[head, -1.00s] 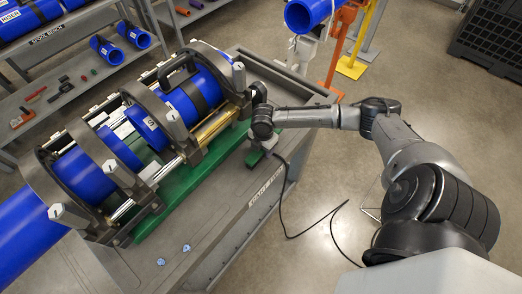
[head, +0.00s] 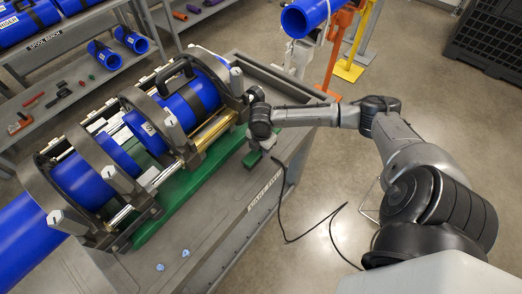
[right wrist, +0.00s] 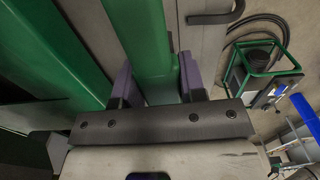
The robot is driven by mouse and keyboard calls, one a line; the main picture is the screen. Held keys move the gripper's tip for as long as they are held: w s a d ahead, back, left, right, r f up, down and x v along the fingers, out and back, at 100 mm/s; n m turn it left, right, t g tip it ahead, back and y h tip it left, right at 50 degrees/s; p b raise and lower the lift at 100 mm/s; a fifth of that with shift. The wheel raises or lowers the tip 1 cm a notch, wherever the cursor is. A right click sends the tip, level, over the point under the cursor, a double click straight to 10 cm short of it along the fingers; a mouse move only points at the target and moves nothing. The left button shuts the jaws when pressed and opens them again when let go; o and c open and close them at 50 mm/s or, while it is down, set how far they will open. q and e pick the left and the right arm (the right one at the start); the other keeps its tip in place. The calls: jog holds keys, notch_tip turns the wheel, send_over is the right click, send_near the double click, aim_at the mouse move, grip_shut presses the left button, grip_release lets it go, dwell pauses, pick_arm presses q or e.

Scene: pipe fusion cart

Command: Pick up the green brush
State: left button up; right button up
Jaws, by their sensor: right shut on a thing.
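The green brush (head: 252,159) is a small green block at the right edge of the cart top, beside the fusion machine's long green base (head: 185,185). My right gripper (head: 262,147) reaches down over it from above and hides part of it. In the right wrist view the brush is a long green bar (right wrist: 153,45) between the two purple-grey fingers of my right gripper (right wrist: 156,72), which is shut on it. I cannot tell whether the brush is clear of the cart top. My left gripper is not in view.
The fusion machine (head: 160,110) with blue pipe fills the cart's left side. The grey cart top (head: 215,205) is bare in front, except for two small blue-white items (head: 160,267). A dark cable hangs past the cart's right side. A blue pipe (head: 303,18) stands behind.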

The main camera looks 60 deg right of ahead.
notch_tip(320, 180, up, 2)
jog(key=shift+r, duration=0.1)
jog(key=s+d+r+p, duration=0.2)
jog(key=s+r, duration=0.4)
jog(key=s, duration=0.5)
jog(key=shift+s+d+r+p, duration=0.15)
jog(key=shift+d+r+p, duration=0.05)
jog(key=shift+d+p, duration=0.25)
